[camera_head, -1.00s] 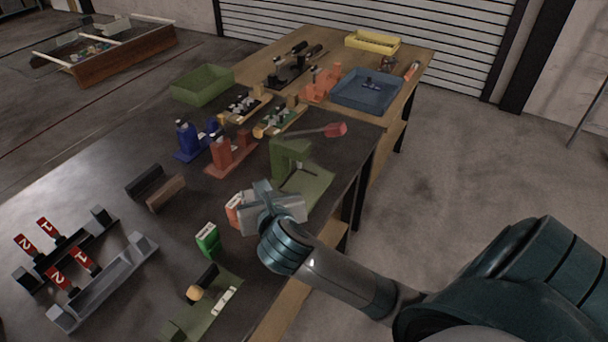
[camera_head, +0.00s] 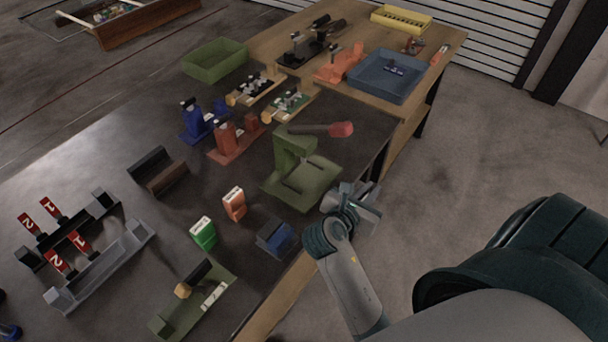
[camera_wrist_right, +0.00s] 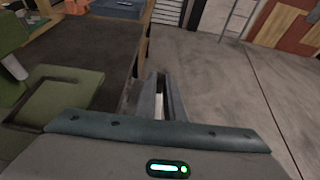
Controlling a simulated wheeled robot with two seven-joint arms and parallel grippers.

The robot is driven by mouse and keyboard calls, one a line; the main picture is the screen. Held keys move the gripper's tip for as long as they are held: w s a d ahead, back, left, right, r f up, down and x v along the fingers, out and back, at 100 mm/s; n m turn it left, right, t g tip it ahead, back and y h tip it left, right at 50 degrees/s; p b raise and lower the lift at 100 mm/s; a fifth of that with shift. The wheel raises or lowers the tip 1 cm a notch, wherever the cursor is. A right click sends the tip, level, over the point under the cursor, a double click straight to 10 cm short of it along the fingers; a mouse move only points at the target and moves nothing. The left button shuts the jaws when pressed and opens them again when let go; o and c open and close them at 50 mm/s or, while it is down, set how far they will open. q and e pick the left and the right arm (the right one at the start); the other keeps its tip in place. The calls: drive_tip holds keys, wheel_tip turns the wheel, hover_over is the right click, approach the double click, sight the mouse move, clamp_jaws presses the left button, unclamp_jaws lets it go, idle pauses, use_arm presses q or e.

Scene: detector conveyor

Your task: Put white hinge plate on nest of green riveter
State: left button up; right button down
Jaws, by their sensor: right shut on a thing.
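The green riveter (camera_head: 291,160) stands near the table's right edge, with a red-tipped lever and a flat green base (camera_head: 311,194) where its nest lies. Nest details are too small to tell. The base also shows at the left of the right wrist view (camera_wrist_right: 62,96). My right gripper (camera_head: 352,197) is just right of this base, near the table edge. In the right wrist view its fingers (camera_wrist_right: 160,98) are shut on a small pale piece, the white hinge plate (camera_wrist_right: 158,106), mostly hidden between them. My left gripper is not in view.
A red riveter (camera_head: 233,140) and a blue one (camera_head: 201,121) stand behind-left. A blue tray (camera_head: 386,76) is farther back. Floor lies right of the table.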

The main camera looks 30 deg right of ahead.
drive_tip(key=shift+w, duration=0.15)
drive_tip(key=p, duration=0.4)
hover_over(311, 178)
wheel_tip(311, 178, down, 2)
drive_tip(key=shift+f, duration=0.15)
drive_tip(key=shift+f+p, duration=0.35)
drive_tip(key=shift+f, duration=0.25)
drive_tip(key=shift+f, duration=0.1)
drive_tip(key=c, duration=1.8)
unclamp_jaws()
drive_tip(key=shift+c, duration=0.2)
